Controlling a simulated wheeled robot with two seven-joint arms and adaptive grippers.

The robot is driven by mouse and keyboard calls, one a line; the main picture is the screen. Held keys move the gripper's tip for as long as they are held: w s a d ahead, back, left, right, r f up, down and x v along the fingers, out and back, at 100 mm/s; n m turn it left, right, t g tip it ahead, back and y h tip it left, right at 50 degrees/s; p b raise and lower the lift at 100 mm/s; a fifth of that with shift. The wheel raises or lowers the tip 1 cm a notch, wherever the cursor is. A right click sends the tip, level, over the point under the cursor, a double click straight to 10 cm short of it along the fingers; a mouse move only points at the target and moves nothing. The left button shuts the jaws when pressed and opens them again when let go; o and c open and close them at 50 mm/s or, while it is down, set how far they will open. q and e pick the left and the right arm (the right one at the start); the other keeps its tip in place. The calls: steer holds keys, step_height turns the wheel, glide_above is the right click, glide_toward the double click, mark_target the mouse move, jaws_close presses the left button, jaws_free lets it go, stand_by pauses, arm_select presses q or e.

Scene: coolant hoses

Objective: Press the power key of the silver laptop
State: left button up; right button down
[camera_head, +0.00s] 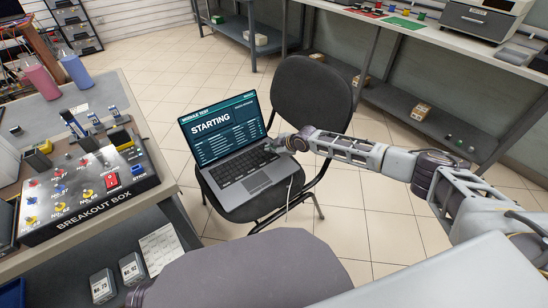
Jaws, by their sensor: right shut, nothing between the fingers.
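The silver laptop (258,184) stands open on the seat of a dark chair, its screen (222,131) lit with "MODULE TEST" and "STARTING". My right gripper (271,147) reaches in from the right and is shut and empty. Its fingertips are at the upper right corner of the keyboard, just in front of the screen's lower right corner. I cannot tell whether they touch a key. The power key cannot be made out; the gripper covers that corner. My left gripper is not in view.
The chair's backrest (311,95) rises behind my right gripper. A bench at left holds the breakout box (92,190) and pink and blue bottles. A white cable hangs by the laptop's right side. Shelving stands at the back right. Tiled floor is free right of the chair.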

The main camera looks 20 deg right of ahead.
steer(key=shift+r+p, duration=0.8)
steer(key=shift+r, duration=0.35)
